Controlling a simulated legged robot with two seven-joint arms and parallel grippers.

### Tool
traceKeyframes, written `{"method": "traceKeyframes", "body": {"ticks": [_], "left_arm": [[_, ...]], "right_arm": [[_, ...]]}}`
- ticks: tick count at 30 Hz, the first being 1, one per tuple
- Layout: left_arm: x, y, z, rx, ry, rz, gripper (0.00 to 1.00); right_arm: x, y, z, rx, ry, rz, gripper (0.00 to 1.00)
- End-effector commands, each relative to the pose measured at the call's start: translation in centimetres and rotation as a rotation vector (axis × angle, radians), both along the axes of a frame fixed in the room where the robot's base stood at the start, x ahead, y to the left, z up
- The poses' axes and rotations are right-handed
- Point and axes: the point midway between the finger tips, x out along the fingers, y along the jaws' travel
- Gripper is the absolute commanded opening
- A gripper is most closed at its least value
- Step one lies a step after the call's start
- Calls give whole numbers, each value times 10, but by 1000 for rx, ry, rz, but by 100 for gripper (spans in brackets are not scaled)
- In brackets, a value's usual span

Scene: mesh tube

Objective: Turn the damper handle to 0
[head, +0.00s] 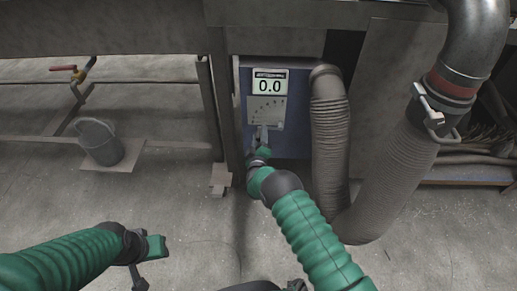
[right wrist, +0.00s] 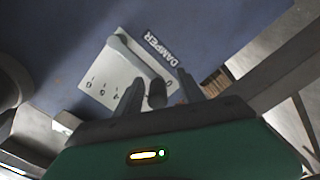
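The damper plate (head: 265,108) is a light grey plate on a blue panel, below a display (head: 270,84) that reads 0.0. In the right wrist view the plate (right wrist: 118,70) shows printed numbers and the label DAMPER (right wrist: 163,47). The dark damper handle (right wrist: 157,94) stands close to the mark at the plate's right end, which looks like 0. My right gripper (right wrist: 160,80) is open, its two fingers on either side of the handle with gaps visible. In the head view my right gripper (head: 262,138) is at the plate's lower edge. My left gripper (head: 142,270) is low at left, away from the panel.
A ribbed grey hose (head: 330,130) runs down just right of the panel. A thicker hose (head: 395,175) with a clamp (head: 430,112) stands farther right. A bucket (head: 100,142) and a pipe with a red valve handle (head: 63,68) are at left.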

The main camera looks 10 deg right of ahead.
Motion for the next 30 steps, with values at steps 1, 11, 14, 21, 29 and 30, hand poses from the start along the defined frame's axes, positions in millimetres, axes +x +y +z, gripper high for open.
{"method": "traceKeyframes", "body": {"ticks": [1,11,14,21,29,30], "left_arm": [[0,0,17,0,0,0,36],[0,0,64,0,-1,0,36],[0,0,72,0,-1,0,36],[0,0,75,0,0,0,36],[0,0,75,0,0,0,36],[0,0,75,0,0,0,36]], "right_arm": [[-13,5,7,-1,9,4,44],[-105,32,5,-3,9,4,44],[-125,37,3,-1,7,3,44],[-144,42,-1,0,4,1,44],[-144,42,-1,0,4,1,44],[-144,42,-1,0,4,1,44]]}}
